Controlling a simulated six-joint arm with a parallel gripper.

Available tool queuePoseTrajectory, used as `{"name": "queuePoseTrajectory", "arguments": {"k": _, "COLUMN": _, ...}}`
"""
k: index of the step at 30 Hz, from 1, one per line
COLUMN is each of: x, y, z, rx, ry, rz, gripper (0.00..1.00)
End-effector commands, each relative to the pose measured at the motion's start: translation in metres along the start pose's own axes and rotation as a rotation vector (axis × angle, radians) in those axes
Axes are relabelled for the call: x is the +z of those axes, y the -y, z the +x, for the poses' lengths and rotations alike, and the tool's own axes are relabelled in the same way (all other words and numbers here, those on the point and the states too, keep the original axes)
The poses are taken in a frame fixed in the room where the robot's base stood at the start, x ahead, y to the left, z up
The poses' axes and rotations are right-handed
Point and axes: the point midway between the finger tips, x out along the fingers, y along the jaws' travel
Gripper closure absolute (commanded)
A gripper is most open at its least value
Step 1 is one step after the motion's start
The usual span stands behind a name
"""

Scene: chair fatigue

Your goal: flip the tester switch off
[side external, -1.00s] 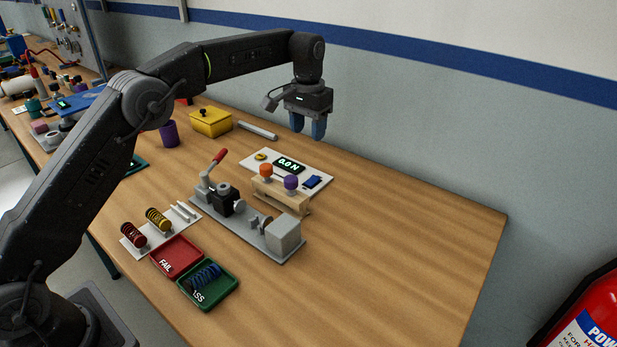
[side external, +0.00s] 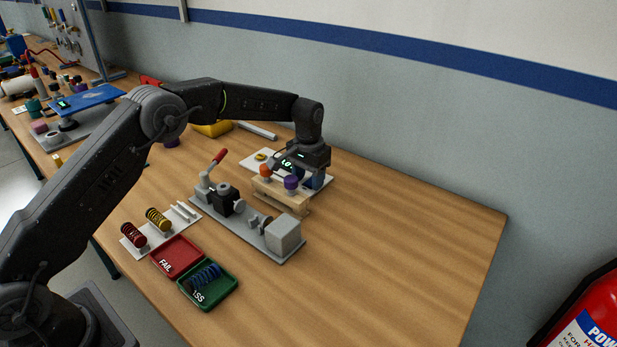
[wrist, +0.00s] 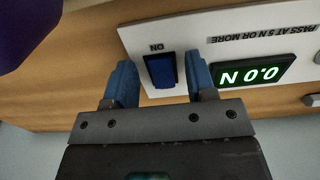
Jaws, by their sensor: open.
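The tester panel is a white plate (wrist: 228,22) with a lit display (wrist: 252,75) reading 0.0 N. The blue rocker switch (wrist: 161,71) sits in a dark frame on the plate, next to the printed word ON. My gripper (wrist: 160,82) is open, with one blue finger on each side of the switch in the wrist view. I cannot tell whether the fingers touch the plate. In the side view my gripper (side external: 309,178) is low over the panel's right end and hides the switch.
A wooden stand (side external: 283,196) with an orange knob and a purple knob (side external: 291,182) is close in front of my gripper. The grey spring fixture (side external: 247,222), red FAIL tray (side external: 187,244) and green tray (side external: 227,283) are nearer. The table's right part (side external: 420,235) is clear.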

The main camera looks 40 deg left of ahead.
Motion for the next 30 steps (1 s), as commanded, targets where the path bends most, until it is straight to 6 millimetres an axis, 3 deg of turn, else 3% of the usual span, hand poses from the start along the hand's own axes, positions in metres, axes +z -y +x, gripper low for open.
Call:
{"name": "queuePoseTrajectory", "arguments": {"k": 8, "x": -0.0001, "y": 0.0000, "z": 0.0019, "rx": 0.000, "ry": -0.001, "rz": 0.000, "gripper": 0.49}}
{"name": "queuePoseTrajectory", "arguments": {"k": 24, "x": -0.0001, "y": 0.0000, "z": 0.0013, "rx": 0.000, "ry": -0.001, "rz": 0.000, "gripper": 0.98}}
{"name": "queuePoseTrajectory", "arguments": {"k": 30, "x": -0.0020, "y": -0.0001, "z": 0.0013, "rx": 0.000, "ry": 0.024, "rz": 0.000, "gripper": 0.98}}
